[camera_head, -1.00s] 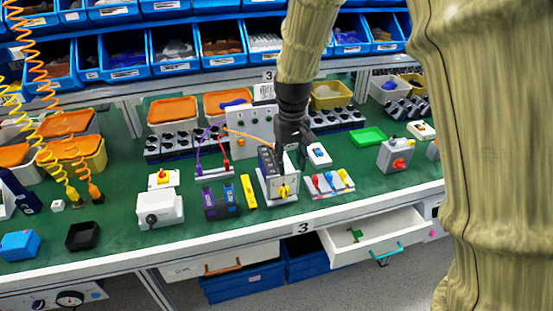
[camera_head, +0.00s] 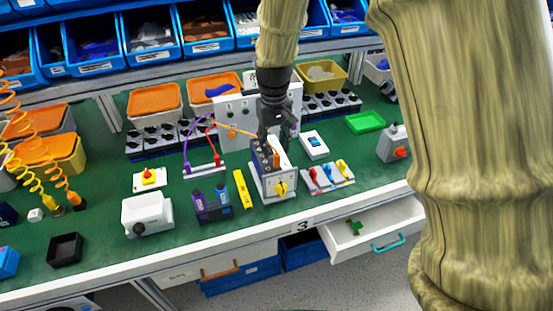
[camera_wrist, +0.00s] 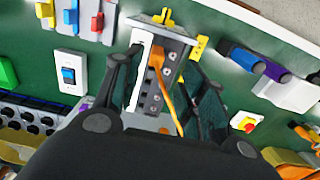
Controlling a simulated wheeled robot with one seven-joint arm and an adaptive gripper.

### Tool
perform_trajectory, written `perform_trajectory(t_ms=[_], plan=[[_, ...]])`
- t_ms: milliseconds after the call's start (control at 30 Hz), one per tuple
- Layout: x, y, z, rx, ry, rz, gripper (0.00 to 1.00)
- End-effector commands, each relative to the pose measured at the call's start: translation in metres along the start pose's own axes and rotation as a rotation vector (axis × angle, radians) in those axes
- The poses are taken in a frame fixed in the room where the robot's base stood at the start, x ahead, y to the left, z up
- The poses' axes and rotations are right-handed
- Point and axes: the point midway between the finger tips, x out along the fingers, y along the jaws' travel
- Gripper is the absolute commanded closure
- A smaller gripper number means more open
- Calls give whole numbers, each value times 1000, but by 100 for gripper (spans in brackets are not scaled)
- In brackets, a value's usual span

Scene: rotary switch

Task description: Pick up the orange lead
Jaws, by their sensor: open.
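The orange lead (camera_wrist: 172,106) has its plug (camera_wrist: 156,58) in the terminal side of a white and grey rotary switch box. In the head view the lead (camera_head: 234,129) runs from the white panel at the back to the top of the switch box (camera_head: 284,184), which has a yellow knob on its front. My gripper (camera_wrist: 165,80) is open, with its fingers on either side of the terminal block and the orange plug between them in the picture. In the head view my gripper (camera_head: 275,132) is just above and behind the box, partly hiding the lead's end. Whether a finger touches is unclear.
The white panel (camera_head: 232,115) stands behind the box. A purple lead (camera_head: 188,143) and a red plug are to the left. A yellow block (camera_head: 243,190) stands left of the box, and coloured levers (camera_head: 327,176) are on its right. A drawer (camera_head: 372,228) hangs open below.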

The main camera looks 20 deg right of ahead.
Motion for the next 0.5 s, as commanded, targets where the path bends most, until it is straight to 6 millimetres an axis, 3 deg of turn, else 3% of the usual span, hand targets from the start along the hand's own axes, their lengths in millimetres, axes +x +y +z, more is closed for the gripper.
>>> perform_trajectory(t_ms=[267, 500], plan=[[13, 4, 2, 2, -2, 0, 59], [40, 7, 2, 4, -2, 0, 59]])
